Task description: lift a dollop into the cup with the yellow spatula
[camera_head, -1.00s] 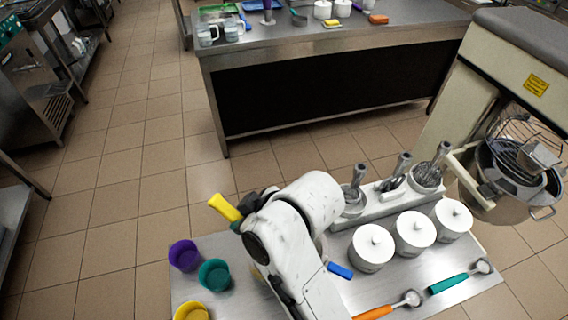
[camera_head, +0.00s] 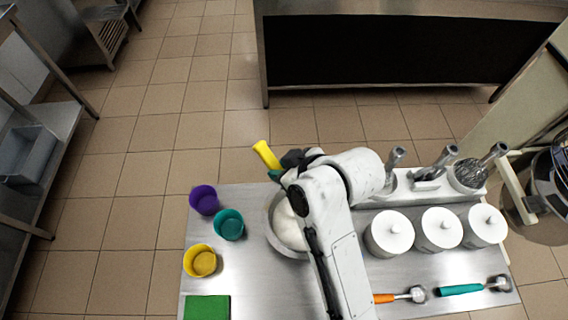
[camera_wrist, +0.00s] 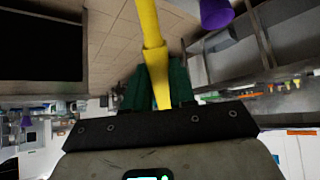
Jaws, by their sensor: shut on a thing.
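My gripper (camera_head: 278,172) is shut on the yellow spatula (camera_head: 266,154), above the far edge of the steel table. In the wrist view the spatula (camera_wrist: 150,35) runs up from between the dark green fingers (camera_wrist: 157,82). The lower part of the spatula is hard to make out in the head view. A bowl of white stuff (camera_head: 288,228) stands partly hidden behind my arm. A purple cup (camera_head: 204,199), a teal cup (camera_head: 229,223) and a yellow cup (camera_head: 200,261) stand at the table's left. The purple cup also shows in the wrist view (camera_wrist: 215,12).
Three white lidded jars (camera_head: 390,233) stand on the right, before a holder (camera_head: 406,188) with whisks and other tools. An orange-handled scoop (camera_head: 398,296) and a teal-handled scoop (camera_head: 475,287) lie in front. A green cloth or mat (camera_head: 207,308) lies front left.

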